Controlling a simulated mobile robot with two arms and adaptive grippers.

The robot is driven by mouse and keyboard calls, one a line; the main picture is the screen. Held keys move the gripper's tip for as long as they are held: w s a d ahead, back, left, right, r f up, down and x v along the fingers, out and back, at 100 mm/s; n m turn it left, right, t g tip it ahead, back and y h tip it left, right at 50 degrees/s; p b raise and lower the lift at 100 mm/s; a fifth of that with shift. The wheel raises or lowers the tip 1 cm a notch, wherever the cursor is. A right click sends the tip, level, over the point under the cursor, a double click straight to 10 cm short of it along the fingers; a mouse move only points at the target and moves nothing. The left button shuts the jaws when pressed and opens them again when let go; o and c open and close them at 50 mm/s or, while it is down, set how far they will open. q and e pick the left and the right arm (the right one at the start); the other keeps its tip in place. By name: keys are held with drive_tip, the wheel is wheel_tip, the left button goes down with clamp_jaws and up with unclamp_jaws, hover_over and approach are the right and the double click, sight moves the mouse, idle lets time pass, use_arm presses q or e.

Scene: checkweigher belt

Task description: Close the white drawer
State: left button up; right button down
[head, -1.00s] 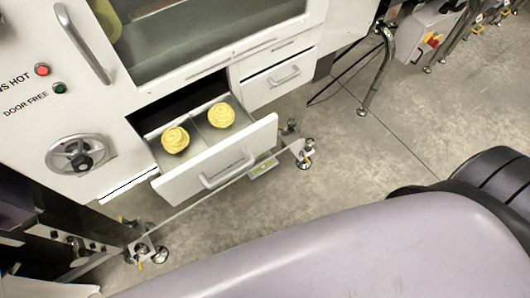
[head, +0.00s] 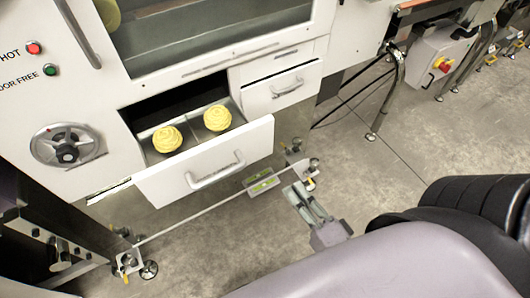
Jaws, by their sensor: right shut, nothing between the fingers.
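The white drawer (head: 160,186) in the lower front of the white machine stands pulled out. Its front panel has a light bar handle (head: 215,170). Two yellow swirled pieces lie inside it, one on the left (head: 167,139) and one on the right (head: 217,118). My right gripper (head: 298,193) shows to the right of and below the drawer front, apart from it. Its fingers are together with nothing between them. My left gripper does not show.
The machine's feet and a low bar (head: 205,210) run below the open drawer. A dial (head: 67,148) is on the left panel. Bare floor (head: 400,150) lies to the right.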

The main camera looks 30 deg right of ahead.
sight(260, 143)
drive_tip(key=w+p, duration=0.1)
drive_tip(key=w, duration=0.4)
drive_tip(key=w+p, duration=0.1)
drive_tip(key=w, duration=0.5)
drive_tip(key=shift+w+a+r+p, duration=0.15)
drive_tip(key=shift+w+p, duration=0.05)
drive_tip(key=shift+p, duration=0.2)
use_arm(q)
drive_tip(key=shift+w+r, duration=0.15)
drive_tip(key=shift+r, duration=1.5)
use_arm(e)
drive_tip(key=shift+w, duration=0.75)
drive_tip(key=shift+w, duration=0.1)
